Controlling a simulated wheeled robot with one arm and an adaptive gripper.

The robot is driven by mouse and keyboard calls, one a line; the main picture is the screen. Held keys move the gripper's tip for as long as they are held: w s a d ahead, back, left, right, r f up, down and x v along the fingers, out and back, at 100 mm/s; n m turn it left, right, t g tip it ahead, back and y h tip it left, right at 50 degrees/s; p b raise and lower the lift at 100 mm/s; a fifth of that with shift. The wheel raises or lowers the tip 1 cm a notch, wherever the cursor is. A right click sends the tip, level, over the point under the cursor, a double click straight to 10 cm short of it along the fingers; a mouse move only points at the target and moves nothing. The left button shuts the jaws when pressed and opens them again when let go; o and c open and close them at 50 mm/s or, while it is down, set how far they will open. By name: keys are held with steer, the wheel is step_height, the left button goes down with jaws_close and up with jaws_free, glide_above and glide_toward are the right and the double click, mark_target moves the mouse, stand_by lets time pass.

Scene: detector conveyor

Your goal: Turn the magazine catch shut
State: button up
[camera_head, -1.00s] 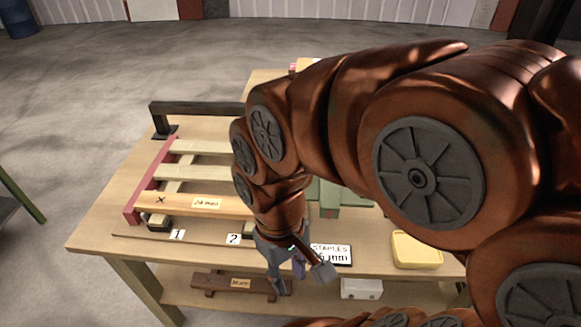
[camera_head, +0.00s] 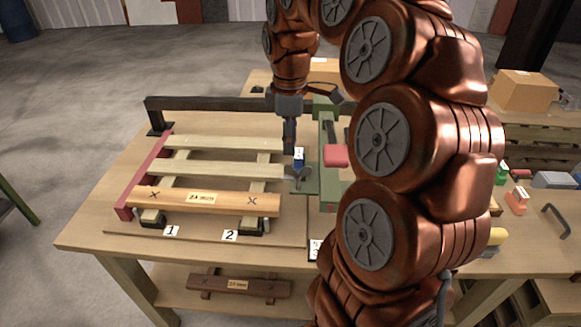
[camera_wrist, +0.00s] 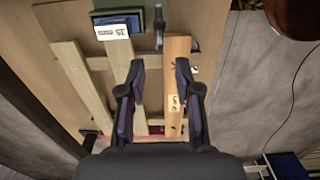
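A green stapling machine (camera_head: 328,110) with a red pad (camera_head: 335,156) stands right of the slats. At its left side is a dark-blue part with a white label (camera_head: 299,153), also visible in the wrist view (camera_wrist: 113,31). A small grey lever-like piece (camera_head: 297,175), apparently the magazine catch, sits by the ends of the boards; it shows at the top of the wrist view (camera_wrist: 158,27). Its exact angle is unclear. My gripper (camera_head: 291,148) points down beside the labelled part. In the wrist view my gripper (camera_wrist: 160,95) is open and empty, the catch beyond the fingertips.
Pale slats (camera_head: 210,144) and an orange plank (camera_head: 175,202) lie across supports against a red rail (camera_head: 145,178). A dark bar (camera_head: 205,104) runs behind them. A dark board (camera_head: 238,286) lies on the lower shelf. My arm hides much of the table's right side.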

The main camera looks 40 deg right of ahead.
mark_target(290, 166)
steer(key=shift+f+p, duration=0.6)
steer(key=shift+f, duration=3.2)
steer(key=shift+c, duration=0.4)
steer(key=shift+s, duration=0.1)
jaws_close()
steer(key=shift+f, duration=0.1)
